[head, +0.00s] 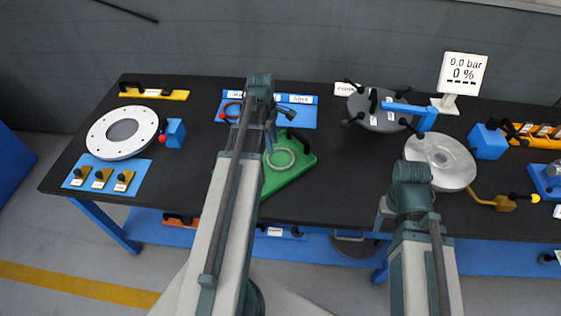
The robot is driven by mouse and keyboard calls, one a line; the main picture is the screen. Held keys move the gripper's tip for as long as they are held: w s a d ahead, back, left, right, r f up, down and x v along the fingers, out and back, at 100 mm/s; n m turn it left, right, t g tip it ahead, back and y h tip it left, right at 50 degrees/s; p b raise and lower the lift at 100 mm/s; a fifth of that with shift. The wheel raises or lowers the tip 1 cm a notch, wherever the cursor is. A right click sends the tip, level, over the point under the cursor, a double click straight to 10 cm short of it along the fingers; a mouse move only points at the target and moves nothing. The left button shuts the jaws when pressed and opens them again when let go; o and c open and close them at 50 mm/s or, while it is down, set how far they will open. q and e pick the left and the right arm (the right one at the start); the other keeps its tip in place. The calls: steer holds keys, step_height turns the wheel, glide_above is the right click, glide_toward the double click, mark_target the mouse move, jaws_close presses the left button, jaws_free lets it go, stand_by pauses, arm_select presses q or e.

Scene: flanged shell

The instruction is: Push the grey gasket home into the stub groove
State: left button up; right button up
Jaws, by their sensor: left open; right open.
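A light grey ring (280,158), which looks like the gasket, lies on a green triangular holder (279,183) at the middle of the table. My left gripper (271,137) is open, pointing down just above the back edge of the ring; its fingertips are small and partly covered by my arm, so I cannot tell whether they touch it. My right gripper (383,213) is open near the table's front edge, mostly hidden by its own wrist. A round grey-white shell (441,151) stands beyond it to the right. I cannot make out the stub groove.
A white bolted flange (101,136) and a blue block (175,133) are at the left.

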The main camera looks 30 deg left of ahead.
arm_select(q)
steer(key=b, duration=0.6)
glide_above(276, 167)
step_height(276, 167, down, 7)
steer(key=shift+s, duration=0.15)
step_height(276, 167, down, 5)
steer(key=b, duration=0.5)
steer(key=shift+f, duration=0.2)
steer(key=shift+r, duration=0.15)
jaws_close()
stand_by(0.6)
